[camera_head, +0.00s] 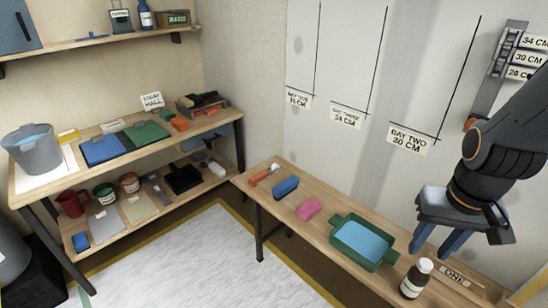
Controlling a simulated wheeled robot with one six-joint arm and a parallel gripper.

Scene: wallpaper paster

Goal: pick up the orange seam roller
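A tool with an orange handle and a pale end (263,174), which looks like the orange seam roller, lies at the far left end of the low wooden bench (335,208). My gripper (431,252) hangs over the right part of this bench, pointing down. Its two blue-grey fingers are apart with nothing between them. The gripper is well to the right of the roller and not touching it.
On the bench are a blue block (285,187), a pink sponge (309,209), a green tray (338,239) with blue contents and a dark bottle (415,279) near my gripper. Left stands a two-level table (210,128) holding a bucket (35,150). The wall stands behind the bench.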

